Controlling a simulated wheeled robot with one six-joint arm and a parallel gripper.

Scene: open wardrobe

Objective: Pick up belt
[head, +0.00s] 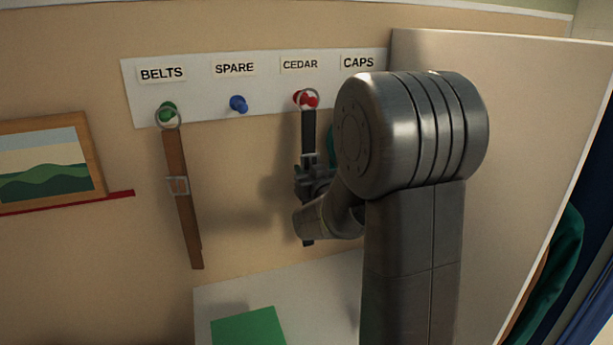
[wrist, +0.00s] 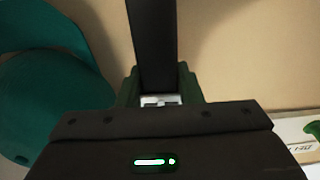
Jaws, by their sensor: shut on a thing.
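A black belt (head: 308,130) hangs by a ring from the red peg (head: 304,99) under the CEDAR label. My gripper (head: 313,178) is shut on this belt around its buckle, and the belt's lower end shows below the gripper. In the wrist view, the black belt (wrist: 152,45) runs up from between my jaws (wrist: 160,97), with the silver buckle at the jaws. The belt's ring still sits around the red peg. A brown belt (head: 182,200) with a silver buckle hangs by its ring from the green peg (head: 168,112) under the BELTS label, apart from my gripper.
The blue peg (head: 238,104) under SPARE is empty. A teal cap (wrist: 50,100) is close beside the gripper, mostly hidden in the head view. A pale panel (head: 500,150) stands at right. A framed picture (head: 45,160) is at left. A green box (head: 248,328) lies below.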

